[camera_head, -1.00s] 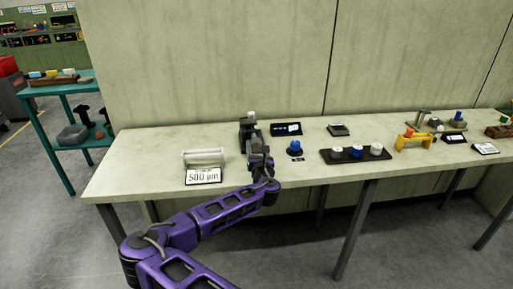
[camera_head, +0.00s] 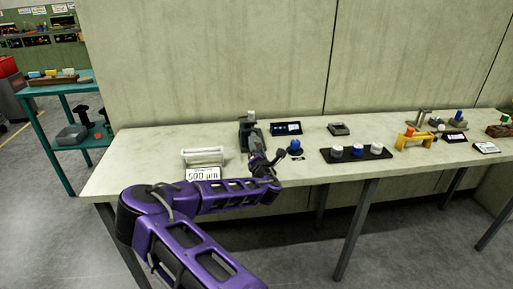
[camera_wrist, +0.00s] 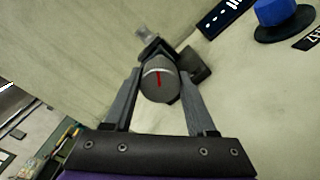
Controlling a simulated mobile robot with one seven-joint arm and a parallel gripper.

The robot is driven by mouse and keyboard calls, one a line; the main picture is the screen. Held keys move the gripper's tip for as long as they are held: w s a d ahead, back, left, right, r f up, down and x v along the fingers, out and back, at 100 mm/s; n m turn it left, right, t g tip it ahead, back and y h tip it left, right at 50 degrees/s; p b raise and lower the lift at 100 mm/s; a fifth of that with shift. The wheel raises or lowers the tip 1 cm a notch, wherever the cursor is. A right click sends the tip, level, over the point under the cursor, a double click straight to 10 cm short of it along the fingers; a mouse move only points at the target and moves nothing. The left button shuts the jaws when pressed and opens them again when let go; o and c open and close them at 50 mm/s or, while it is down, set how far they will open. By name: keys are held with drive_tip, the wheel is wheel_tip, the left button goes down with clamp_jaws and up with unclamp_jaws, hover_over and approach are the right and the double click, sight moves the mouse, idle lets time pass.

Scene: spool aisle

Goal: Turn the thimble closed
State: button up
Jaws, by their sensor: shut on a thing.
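In the wrist view, the thimble (camera_wrist: 158,84) is a grey round end with a red line across its face, running nearly upright in the picture. My gripper (camera_wrist: 160,88) is shut on it, one finger on each side. Behind it is the dark body of the instrument (camera_wrist: 196,68), with a pale clear knob at its top. In the head view the dark instrument (camera_head: 247,128) stands upright on the bench. My purple arm reaches to its front, and the thimble and my fingertips are hidden there.
A white holder (camera_head: 203,156) and a "500 µm" card (camera_head: 203,173) stand left of the instrument. A small display (camera_head: 286,128) and a blue knob (camera_head: 296,145) are to its right. A black tray (camera_head: 366,153) with several knobs lies farther right. The bench's left end is clear.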

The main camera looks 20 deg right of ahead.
drive_tip(key=m+b, duration=0.1)
drive_tip(key=m, duration=0.4)
drive_tip(key=shift+f+m, duration=0.1)
drive_tip(key=shift+m, duration=0.2)
drive_tip(key=m+b, duration=0.2)
drive_tip(key=m, duration=0.3)
drive_tip(key=shift+m, duration=0.3)
drive_tip(key=m, duration=1)
drive_tip(key=shift+m, duration=0.4)
drive_tip(key=o, duration=1.4)
